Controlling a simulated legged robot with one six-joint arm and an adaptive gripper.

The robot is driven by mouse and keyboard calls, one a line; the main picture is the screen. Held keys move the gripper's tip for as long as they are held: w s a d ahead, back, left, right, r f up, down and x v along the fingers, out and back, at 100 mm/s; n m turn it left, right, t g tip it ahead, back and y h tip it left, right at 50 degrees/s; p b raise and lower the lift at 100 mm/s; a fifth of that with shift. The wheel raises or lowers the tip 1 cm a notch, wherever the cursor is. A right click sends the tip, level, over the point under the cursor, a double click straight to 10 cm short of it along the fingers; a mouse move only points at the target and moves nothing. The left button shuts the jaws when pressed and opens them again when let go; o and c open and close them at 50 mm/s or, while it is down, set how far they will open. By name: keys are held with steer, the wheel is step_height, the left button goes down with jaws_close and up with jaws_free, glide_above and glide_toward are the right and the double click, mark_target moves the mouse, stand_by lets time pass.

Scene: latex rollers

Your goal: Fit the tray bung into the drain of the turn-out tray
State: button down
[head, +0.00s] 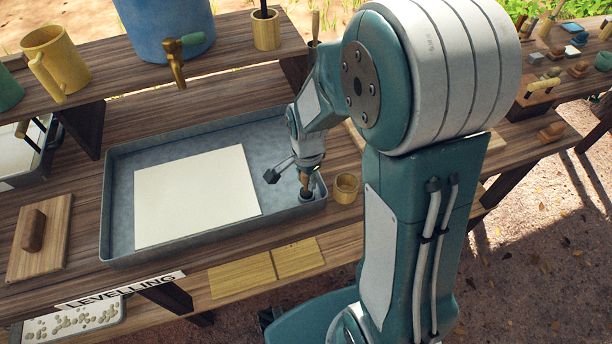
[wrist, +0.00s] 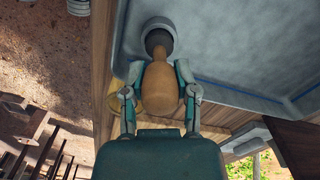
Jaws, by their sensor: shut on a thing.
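The turn-out tray (head: 122,200) is a shallow grey metal tray on the wooden bench. Its drain is a grey round collar (wrist: 158,24) in the tray's near right corner. The tray bung (wrist: 161,88) has a pear-shaped wooden handle and a dark plug end. My gripper (wrist: 160,80) is shut on the handle, one finger on each side. In the head view, my gripper (head: 306,172) is over that corner, with the bung (head: 305,182) pointing down. The dark end meets or overlaps the collar; I cannot tell how deep it sits.
A white sheet (head: 195,195) lies in the tray. A small wooden cup (head: 346,187) stands just right of the tray corner. A board with a wooden block (head: 33,230) lies left. A raised shelf (head: 230,55) with a blue container and mugs runs behind.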

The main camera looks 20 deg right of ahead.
steer(key=shift+f, duration=0.25)
steer(key=shift+c, duration=1.4)
jaws_free()
steer(key=shift+r, duration=0.1)
step_height(320, 180, up, 12)
steer(key=shift+f, duration=0.15)
